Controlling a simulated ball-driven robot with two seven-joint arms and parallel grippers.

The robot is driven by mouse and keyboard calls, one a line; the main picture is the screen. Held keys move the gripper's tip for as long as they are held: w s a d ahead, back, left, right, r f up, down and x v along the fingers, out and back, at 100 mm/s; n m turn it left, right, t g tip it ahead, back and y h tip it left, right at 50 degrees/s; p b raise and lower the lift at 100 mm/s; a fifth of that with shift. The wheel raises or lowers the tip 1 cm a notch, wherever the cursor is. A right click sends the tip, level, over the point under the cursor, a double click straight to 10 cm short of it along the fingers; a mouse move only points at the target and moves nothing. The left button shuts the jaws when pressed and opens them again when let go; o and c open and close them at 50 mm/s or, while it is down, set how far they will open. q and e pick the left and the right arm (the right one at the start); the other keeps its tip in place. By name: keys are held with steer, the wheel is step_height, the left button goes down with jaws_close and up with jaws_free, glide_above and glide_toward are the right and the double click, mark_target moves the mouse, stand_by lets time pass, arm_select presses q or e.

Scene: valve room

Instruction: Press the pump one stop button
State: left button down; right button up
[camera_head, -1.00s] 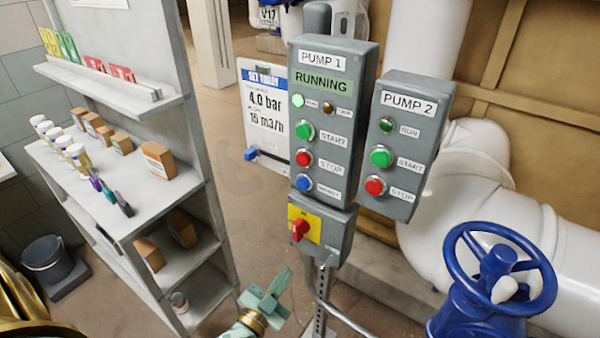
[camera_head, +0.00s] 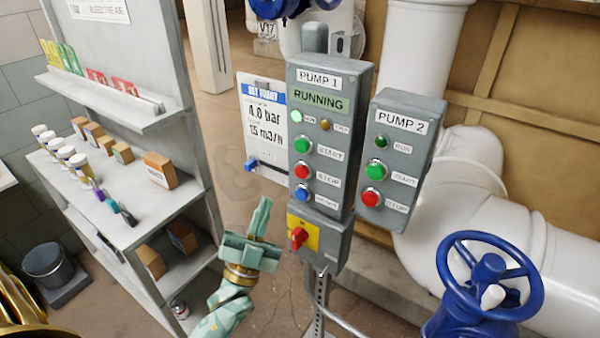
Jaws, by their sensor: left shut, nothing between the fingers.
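The grey Pump 1 box (camera_head: 342,82) stands upright in the middle of the head view, with a green display reading "RUNNING". Its red stop button (camera_head: 302,171) sits below the green start button (camera_head: 303,145) and above a blue button (camera_head: 302,194). A green lamp (camera_head: 296,116) on it looks lit. My left gripper (camera_head: 262,206) is shut and empty, with its fingers pointing up. In the picture it is below and left of the stop button, apart from the box. My right gripper is not in view.
The Pump 2 box (camera_head: 408,104) is beside it on the right, with its own red stop button (camera_head: 370,199). A red switch on a yellow plate (camera_head: 299,238) is below Pump 1. A blue handwheel (camera_head: 490,270) is at lower right. A shelf (camera_head: 150,225) stands left.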

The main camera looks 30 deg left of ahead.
arm_select(q)
steer(key=b, duration=0.3)
glide_toward(299, 167)
step_height(299, 167, up, 4)
steer(key=w, duration=0.1)
steer(key=shift+w+a+r, duration=0.1)
steer(key=shift+w+r, duration=0.15)
steer(key=shift+w, duration=0.55)
stand_by(0.7)
steer(key=shift+w, duration=0.1)
stand_by(0.4)
steer(key=shift+w, duration=0.3)
steer(key=shift+w+b, duration=0.3)
steer(key=shift+w, duration=0.15)
stand_by(0.5)
steer(key=shift+s, duration=0.2)
steer(key=shift+s+p, duration=0.4)
steer(key=shift+s, duration=0.3)
